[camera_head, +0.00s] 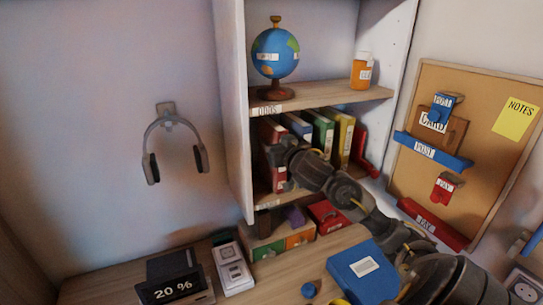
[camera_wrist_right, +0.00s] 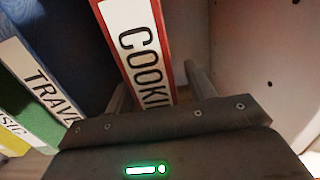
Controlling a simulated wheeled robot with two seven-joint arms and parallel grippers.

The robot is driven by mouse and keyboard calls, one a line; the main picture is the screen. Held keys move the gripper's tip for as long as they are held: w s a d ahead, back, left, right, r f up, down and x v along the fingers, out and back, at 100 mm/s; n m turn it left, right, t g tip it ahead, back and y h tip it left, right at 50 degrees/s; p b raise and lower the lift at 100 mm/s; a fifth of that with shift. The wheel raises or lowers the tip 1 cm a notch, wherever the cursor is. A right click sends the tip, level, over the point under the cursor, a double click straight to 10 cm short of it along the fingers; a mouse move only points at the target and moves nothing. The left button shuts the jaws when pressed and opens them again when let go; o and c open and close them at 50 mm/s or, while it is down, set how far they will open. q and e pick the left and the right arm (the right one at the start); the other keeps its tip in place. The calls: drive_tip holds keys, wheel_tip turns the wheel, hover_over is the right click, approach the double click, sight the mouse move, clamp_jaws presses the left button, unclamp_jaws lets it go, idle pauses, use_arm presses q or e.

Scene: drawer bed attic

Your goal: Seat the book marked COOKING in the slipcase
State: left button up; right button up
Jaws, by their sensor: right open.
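The COOKING book (camera_wrist_right: 165,40) has a red edge and a white spine label in the right wrist view. In the head view it is the red book (camera_head: 270,131) at the left end of the shelf row, standing upright. My right gripper (camera_wrist_right: 158,88) is open, with one finger on each side of this book's spine. In the head view the right gripper (camera_head: 274,157) is at the front of the row and hides part of the book. I cannot make out a slipcase for certain. My left gripper is not in view.
Blue, green and yellow books (camera_head: 341,135) stand right of the COOKING book. The cabinet side wall (camera_wrist_right: 255,50) is close to the right finger. A globe (camera_head: 275,52) and an orange bottle (camera_head: 362,72) are on the shelf above. A blue box (camera_head: 362,280) is on the desk.

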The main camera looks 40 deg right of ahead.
drive_tip(key=shift+w+d, duration=0.15)
drive_tip(key=shift+w, duration=0.4)
drive_tip(key=shift+s, duration=0.1)
clamp_jaws()
drive_tip(key=shift+r, duration=0.1)
